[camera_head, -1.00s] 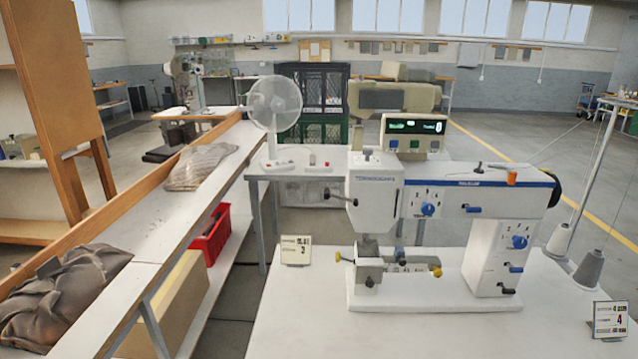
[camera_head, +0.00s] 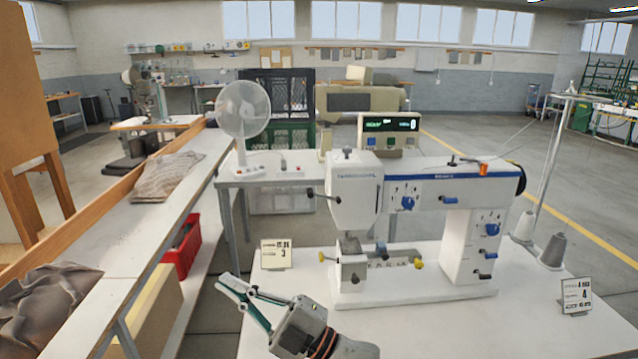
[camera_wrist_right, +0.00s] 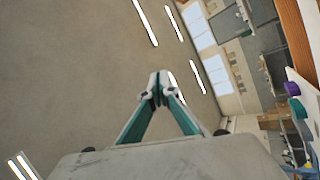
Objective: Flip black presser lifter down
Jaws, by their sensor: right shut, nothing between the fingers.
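My right gripper (camera_head: 222,282) is at the bottom of the head view, left of and below the press, well apart from the lever and pointing up and left. Its green fingers are closed and empty; the right wrist view also shows the fingertips (camera_wrist_right: 158,86) together. My left gripper is not in view.
A small card sign (camera_head: 276,254) stands on the table left of the press, near my right gripper. Another card (camera_head: 576,295) and thread cones (camera_head: 553,250) are at the right. A white fan (camera_head: 242,115) stands behind. The front of the table is clear.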

